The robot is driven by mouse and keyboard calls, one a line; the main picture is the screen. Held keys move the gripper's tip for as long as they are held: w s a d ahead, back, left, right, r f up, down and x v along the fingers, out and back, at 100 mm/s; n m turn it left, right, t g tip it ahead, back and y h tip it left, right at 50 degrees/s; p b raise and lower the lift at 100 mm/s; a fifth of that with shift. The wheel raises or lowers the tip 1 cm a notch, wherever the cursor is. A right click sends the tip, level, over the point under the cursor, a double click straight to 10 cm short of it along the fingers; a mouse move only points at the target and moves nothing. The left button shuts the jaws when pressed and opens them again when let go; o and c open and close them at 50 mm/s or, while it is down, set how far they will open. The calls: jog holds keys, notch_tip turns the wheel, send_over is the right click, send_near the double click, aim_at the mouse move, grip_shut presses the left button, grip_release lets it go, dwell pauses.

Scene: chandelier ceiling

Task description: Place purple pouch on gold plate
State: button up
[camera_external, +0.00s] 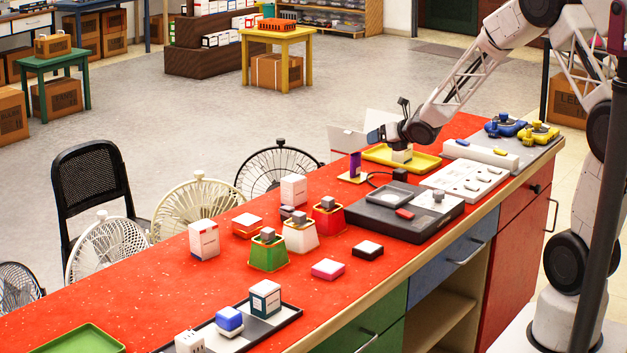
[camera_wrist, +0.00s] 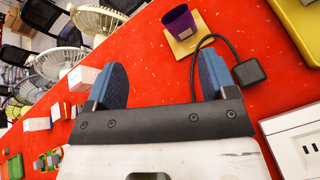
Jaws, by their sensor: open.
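The purple pouch (camera_external: 355,162) stands upright near the table's far edge. In the wrist view the purple pouch (camera_wrist: 181,22) appears to rest on a square gold plate (camera_wrist: 187,46). The gold plate (camera_external: 345,178) also shows at its foot in the external view. My gripper (camera_external: 376,136) hangs above the red tabletop, just right of the pouch in the external view. In the wrist view my gripper (camera_wrist: 162,82) has its two blue fingers wide apart with nothing between them. The pouch lies beyond the fingers, apart from them.
A yellow tray (camera_external: 375,156) lies right of the pouch. A black cable with a square black end (camera_wrist: 249,72) lies beside the plate. A dark device (camera_external: 375,215), a white switch panel (camera_external: 448,181) and several small boxes and pots crowd the red table. Fans line the far edge.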

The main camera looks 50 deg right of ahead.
jog(key=s+a+r+m+g+h, duration=0.1)
jog(key=s+a+r+m+g, duration=0.1)
jog(key=s+a+r+m, duration=0.5)
jog(key=s+a+r+m+g, duration=0.2)
jog(key=s+a+r+m, duration=0.35)
jog(key=s+m, duration=0.3)
jog(key=s+a+r+m+g, duration=0.1)
jog(key=s+a+m, duration=0.3)
jog(key=s, duration=0.5)
jog(key=s+a+r+m+g+y, duration=0.1)
jog(key=s+a+m+g, duration=0.2)
jog(key=s+m, duration=0.3)
jog(key=s+a+r+m+g+y, duration=0.1)
jog(key=s+a+m, duration=0.4)
jog(key=s, duration=0.9)
jog(key=shift+g, duration=0.4)
